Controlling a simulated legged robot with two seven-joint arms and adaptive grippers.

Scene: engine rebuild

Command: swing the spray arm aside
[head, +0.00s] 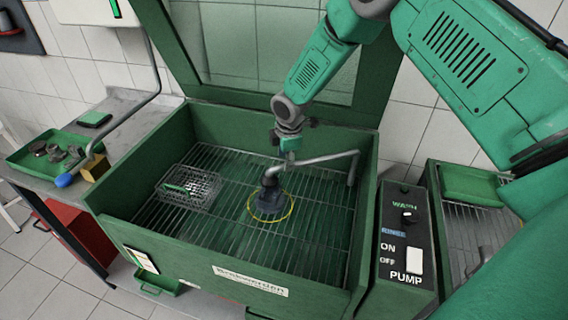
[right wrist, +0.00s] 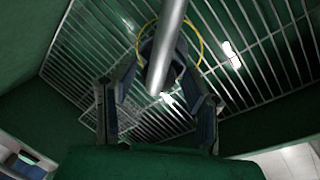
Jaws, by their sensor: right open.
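The spray arm (head: 325,159) is a bent grey pipe. It runs from the right back of the green washer basin across to the middle, above the wire rack. In the right wrist view the pipe (right wrist: 170,45) comes down from the top and its near end lies between my fingers. My right gripper (head: 289,154) is over the pipe from above; the right wrist view shows its dark fingers (right wrist: 158,108) apart on either side of it, with no grip seen. A dark part (head: 271,197) stands on the rack below the pipe, inside a yellow ring. My left gripper is out of view.
A wire basket (head: 188,187) sits on the rack at the left. The basin's front wall (head: 220,268) and raised lid bound the space. A pump control box (head: 406,240) stands at the right. A green tray (head: 32,160) of parts is on the left bench.

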